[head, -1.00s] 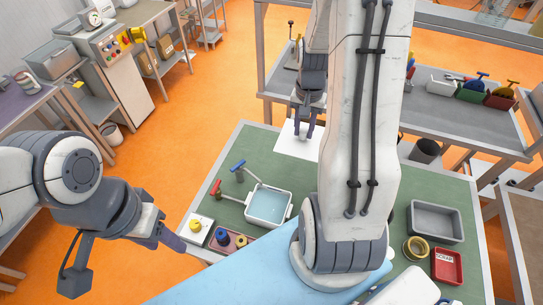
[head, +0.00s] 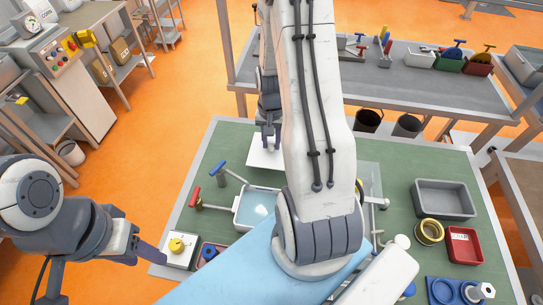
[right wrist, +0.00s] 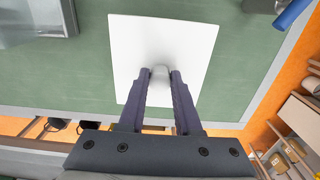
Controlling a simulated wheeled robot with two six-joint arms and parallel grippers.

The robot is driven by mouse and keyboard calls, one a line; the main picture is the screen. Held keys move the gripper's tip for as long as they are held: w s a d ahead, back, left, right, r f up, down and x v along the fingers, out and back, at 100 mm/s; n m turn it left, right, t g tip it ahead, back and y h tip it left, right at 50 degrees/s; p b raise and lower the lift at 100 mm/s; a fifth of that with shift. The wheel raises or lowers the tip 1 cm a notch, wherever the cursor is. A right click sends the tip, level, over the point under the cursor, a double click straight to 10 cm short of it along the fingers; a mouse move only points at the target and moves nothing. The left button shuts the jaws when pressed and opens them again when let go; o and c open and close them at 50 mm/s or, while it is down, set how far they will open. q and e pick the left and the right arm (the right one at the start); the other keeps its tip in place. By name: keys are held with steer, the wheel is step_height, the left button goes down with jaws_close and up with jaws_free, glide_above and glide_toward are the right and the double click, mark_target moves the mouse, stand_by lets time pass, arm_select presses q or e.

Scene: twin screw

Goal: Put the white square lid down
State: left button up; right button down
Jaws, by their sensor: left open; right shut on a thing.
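My right gripper (head: 268,140) is shut on the knob (right wrist: 160,72) of the white square lid (head: 257,157). In the right wrist view the lid (right wrist: 195,45) lies flat in front of the fingers, over the green tabletop. In the head view it is near the table's far edge, partly hidden by my right arm. I cannot tell whether it touches the tabletop. My left gripper (head: 148,252) is open and empty at the left, near the table's left edge.
On the green table (head: 400,170) stand a white tub with blue contents (head: 257,203), red- and blue-handled tools, a yellow-button box (head: 178,247), a grey tray (head: 443,199), a yellow ring (head: 430,231) and a red bin (head: 463,246). My right arm hides the middle.

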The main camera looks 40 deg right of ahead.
mark_target(271, 154)
step_height(271, 154, down, 6)
steer(key=shift+r+p, duration=0.15)
steer(key=shift+p, duration=0.45)
steer(key=shift+f, duration=0.2)
steer(key=shift+f, duration=0.15)
steer(key=c, duration=0.6)
jaws_free()
